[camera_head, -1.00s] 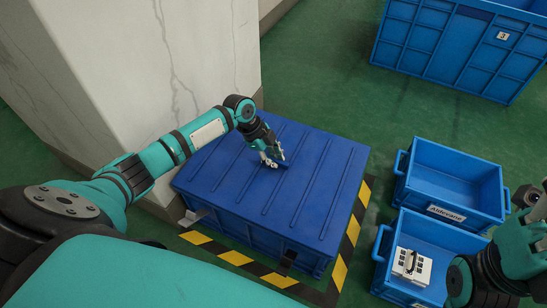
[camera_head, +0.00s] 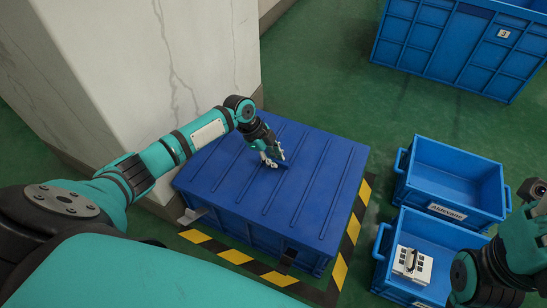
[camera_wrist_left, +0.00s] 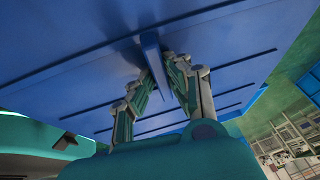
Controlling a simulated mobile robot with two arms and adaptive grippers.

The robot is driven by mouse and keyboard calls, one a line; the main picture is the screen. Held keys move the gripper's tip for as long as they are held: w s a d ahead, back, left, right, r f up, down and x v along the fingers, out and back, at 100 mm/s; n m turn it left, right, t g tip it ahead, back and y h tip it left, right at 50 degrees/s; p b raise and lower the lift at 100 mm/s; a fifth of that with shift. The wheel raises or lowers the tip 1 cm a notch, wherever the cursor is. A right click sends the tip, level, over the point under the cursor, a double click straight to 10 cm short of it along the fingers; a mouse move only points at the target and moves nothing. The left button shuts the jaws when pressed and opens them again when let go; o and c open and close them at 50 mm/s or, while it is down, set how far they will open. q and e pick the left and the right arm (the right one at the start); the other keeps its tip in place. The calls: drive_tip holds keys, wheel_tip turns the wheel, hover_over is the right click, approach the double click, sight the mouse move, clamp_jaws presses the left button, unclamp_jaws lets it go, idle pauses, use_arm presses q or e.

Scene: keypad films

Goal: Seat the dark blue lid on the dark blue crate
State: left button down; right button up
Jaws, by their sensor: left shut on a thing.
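The dark blue lid (camera_head: 311,185) is a ribbed flat panel lying over the top of the dark blue crate (camera_head: 250,236) in the head view. It covers the crate's opening, and I cannot tell whether its edge is fully down all round. My left gripper (camera_head: 270,161) is at the middle of the lid, shut on its raised handle. In the left wrist view the two fingers (camera_wrist_left: 165,60) pinch this blue handle (camera_wrist_left: 152,62) from both sides, with the lid's ribbed surface (camera_wrist_left: 80,80) around it. My right arm (camera_head: 500,262) shows at the right edge, but its fingertips are not seen.
The crate stands within yellow and black floor striping (camera_head: 341,270), beside a pale stone pillar (camera_head: 150,80). Two open blue bins are at the right: an empty one (camera_head: 440,200) labelled "Aldevane" and one (camera_head: 397,285) holding a white keypad device (camera_head: 412,265). A large blue container (camera_head: 440,50) stands behind.

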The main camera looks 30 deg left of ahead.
use_arm(q)
drive_tip(key=c, duration=1.2)
unclamp_jaws()
drive_tip(key=v, duration=1.2)
